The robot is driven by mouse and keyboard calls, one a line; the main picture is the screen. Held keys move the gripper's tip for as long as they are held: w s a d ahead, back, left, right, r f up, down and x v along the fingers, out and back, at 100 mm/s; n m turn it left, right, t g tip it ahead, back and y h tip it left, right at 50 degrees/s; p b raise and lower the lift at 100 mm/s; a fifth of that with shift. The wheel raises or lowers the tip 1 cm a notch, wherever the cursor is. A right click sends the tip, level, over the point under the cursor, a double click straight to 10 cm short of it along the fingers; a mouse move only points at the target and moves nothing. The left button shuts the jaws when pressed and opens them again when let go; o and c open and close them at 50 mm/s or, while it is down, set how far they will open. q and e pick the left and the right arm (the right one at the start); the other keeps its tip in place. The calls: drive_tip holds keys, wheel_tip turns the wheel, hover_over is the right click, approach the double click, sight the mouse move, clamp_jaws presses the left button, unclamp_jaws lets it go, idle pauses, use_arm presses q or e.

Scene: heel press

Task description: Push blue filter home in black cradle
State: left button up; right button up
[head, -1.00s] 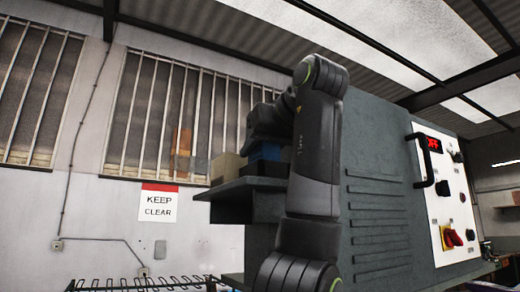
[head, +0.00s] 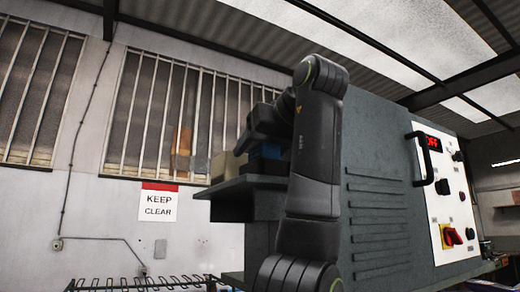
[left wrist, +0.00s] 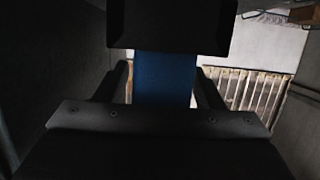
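The blue filter (head: 266,152) stands upright in the black cradle (head: 266,167) on the dark shelf. My arm hides their right side in the head view. My left gripper (head: 257,140) is close at the filter's upper end; its fingers are hard to make out there. In the left wrist view the gripper's two fingers (left wrist: 161,72) are apart, with the blue filter (left wrist: 165,82) showing between them. A light gap shows beside the left finger. A black block, apparently the cradle (left wrist: 170,27), covers the filter's far end. How deep the filter sits is hidden. My right gripper is not in view.
A beige block (head: 228,167) sits left of the filter on the shelf (head: 230,187). A grey machine cabinet (head: 380,200) with a handle and a switch panel (head: 440,195) rises at right. A wire rack (head: 140,284) is below. Left of the shelf is open.

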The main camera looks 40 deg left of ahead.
use_arm(q)
drive_tip(key=shift+d, duration=0.1)
drive_tip(key=b+v, duration=0.1)
drive_tip(key=v, duration=1.6)
drive_tip(key=shift+b, duration=0.35)
drive_tip(key=shift+d, duration=0.1)
